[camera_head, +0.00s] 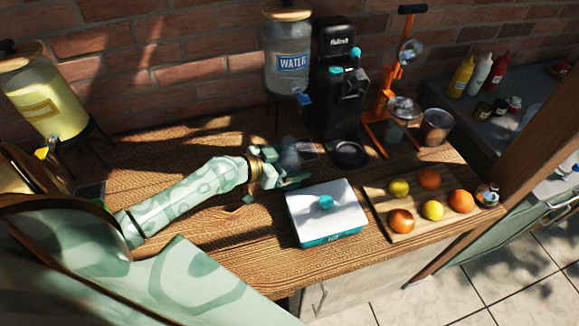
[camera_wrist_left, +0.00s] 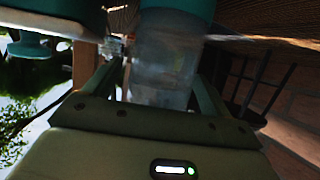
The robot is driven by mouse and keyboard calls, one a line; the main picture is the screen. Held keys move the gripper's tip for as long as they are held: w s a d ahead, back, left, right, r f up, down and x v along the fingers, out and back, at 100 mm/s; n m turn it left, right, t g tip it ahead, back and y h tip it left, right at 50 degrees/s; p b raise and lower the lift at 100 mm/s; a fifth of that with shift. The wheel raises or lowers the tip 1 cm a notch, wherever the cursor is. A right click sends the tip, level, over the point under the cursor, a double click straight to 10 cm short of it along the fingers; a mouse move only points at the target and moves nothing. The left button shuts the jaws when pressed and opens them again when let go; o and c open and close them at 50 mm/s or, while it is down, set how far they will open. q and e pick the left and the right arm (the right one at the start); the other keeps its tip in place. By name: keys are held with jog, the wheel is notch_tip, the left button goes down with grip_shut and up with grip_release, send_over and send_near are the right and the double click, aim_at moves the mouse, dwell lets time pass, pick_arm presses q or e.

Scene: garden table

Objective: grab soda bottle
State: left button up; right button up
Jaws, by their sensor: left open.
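A clear bottle with a teal end, which looks like the soda bottle (camera_wrist_left: 165,62), stands between the two fingers of my left gripper (camera_wrist_left: 160,85) in the left wrist view. The jaws are apart, one finger on each side of it; I cannot tell whether either finger touches it. In the head view my left gripper (camera_head: 282,174) is low over the wooden table, in front of the black machine. The bottle (camera_head: 291,152) shows there only as a dim bluish shape in shadow, partly behind the gripper. My right gripper is not in view.
A white box with teal sides (camera_head: 310,205) sits close to the right of the gripper. The black machine (camera_head: 333,85), water dispenser (camera_head: 288,65) and orange press (camera_head: 392,85) stand behind. A board (camera_head: 385,200) with several fruits lies at right.

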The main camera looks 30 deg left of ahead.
pick_arm(q)
jog(key=c, duration=1.4)
jog(key=shift+r, duration=0.25)
jog(key=shift+r+p, duration=0.4)
jog(key=shift+r, duration=0.4)
jog(key=s+r+p, duration=0.1)
jog(key=r, duration=0.1)
jog(key=s+r+p, duration=0.1)
jog(key=s+r, duration=0.1)
jog(key=r, duration=0.1)
jog(key=s+r+p, duration=0.1)
jog(key=s+r, duration=0.1)
jog(key=shift+s+a+r, duration=0.1)
jog(key=shift+a+r, duration=0.15)
jog(key=shift+a, duration=0.15)
jog(key=shift+s+a+r+p, duration=0.2)
jog(key=shift+s+r, duration=0.4)
jog(key=shift+s, duration=0.85)
jog(key=shift+s+a+r+p, duration=0.2)
jog(key=shift+s+r, duration=0.35)
jog(key=shift+s, duration=0.85)
jog(key=shift+s+a+r+p, duration=0.2)
jog(key=shift+s+r, duration=0.4)
jog(key=shift+s, duration=0.85)
